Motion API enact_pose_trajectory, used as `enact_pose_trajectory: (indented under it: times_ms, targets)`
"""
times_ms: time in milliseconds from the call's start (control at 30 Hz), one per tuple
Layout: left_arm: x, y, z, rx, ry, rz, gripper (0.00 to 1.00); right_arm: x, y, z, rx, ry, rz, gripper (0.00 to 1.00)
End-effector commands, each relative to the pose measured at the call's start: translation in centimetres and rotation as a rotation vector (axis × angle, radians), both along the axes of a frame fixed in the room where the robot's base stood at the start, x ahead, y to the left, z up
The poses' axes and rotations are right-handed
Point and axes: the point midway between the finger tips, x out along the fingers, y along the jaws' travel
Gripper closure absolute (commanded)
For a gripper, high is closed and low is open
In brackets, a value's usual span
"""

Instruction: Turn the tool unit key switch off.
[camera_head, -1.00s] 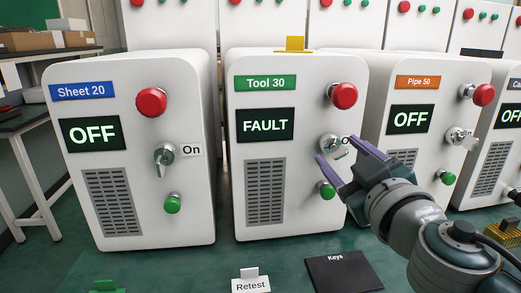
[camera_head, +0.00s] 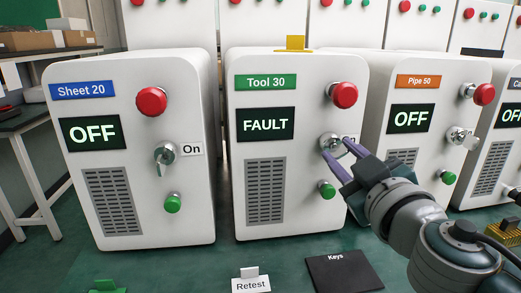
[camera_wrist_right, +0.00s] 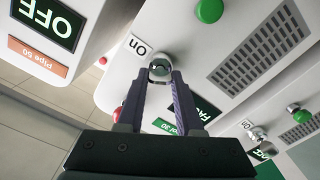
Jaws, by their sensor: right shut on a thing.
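The tool unit (camera_head: 295,190) is a white box with a green Tool 30 label and a display (camera_head: 266,124) reading FAULT. Its round metal key switch (camera_head: 330,141) sits right of the display, beside an On label partly covered by my gripper. My right gripper (camera_head: 336,152) is at this switch, its purple fingers shut on the key. In the right wrist view the fingertips (camera_wrist_right: 161,76) stand on either side of the switch (camera_wrist_right: 160,66); the key between them is mostly hidden, so its angle is unclear. My left gripper is not in view.
A red button (camera_head: 343,95) is above the switch and a green button (camera_head: 327,190) below it. The Sheet 20 unit (camera_head: 130,210) and Pipe 50 unit (camera_head: 412,82) flank it, both reading OFF. A black Keys mat (camera_head: 343,272) and a Retest sign (camera_head: 251,285) are in front.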

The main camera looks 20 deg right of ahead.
Motion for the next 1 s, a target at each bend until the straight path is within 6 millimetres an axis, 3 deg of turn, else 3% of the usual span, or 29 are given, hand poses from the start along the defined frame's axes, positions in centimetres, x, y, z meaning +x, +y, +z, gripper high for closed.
enact_pose_trajectory:
  times_ms: [267, 1000]
  targets:
    - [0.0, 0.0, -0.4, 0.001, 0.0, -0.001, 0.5, 0.0, 0.1, 0.0, -0.133, 0.03, 0.001, 1.0]
    - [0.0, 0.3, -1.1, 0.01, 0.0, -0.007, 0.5, 0.0, 0.1, 0.0, -0.777, 0.185, 0.0, 1.0]
